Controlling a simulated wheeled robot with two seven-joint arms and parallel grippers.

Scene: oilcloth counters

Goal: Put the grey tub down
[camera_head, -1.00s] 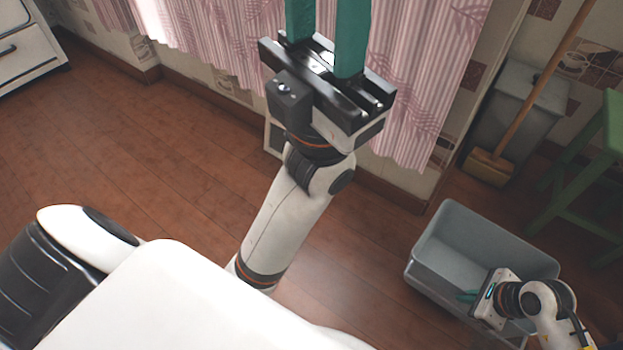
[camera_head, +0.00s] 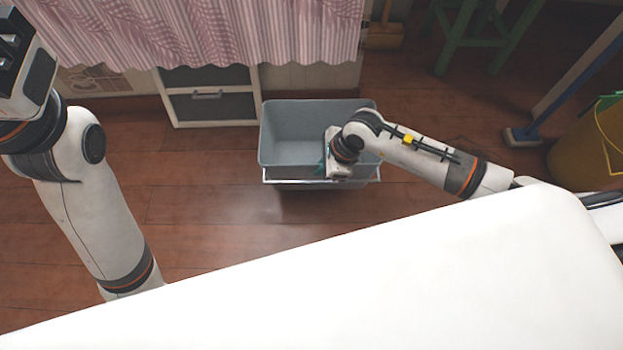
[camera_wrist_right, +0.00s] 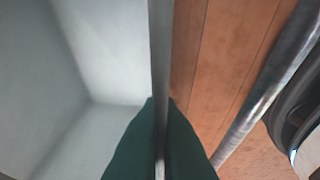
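The grey tub (camera_head: 278,135) is open-topped, looks empty and stands level in the middle of the head view. My right gripper (camera_head: 324,161) is at the tub's near wall. In the right wrist view its green fingers (camera_wrist_right: 160,135) are closed on both sides of the tub's wall (camera_wrist_right: 160,60), with the tub's inside on the left and floor on the right. Whether the tub's bottom touches the floor is hard to tell. My left gripper (camera_head: 18,70) is cut off at the upper left edge, and its fingertips are out of view.
A green stool (camera_head: 470,35), a blue-handled broom (camera_head: 525,135) and a yellow bucket (camera_head: 590,140) are to the right.

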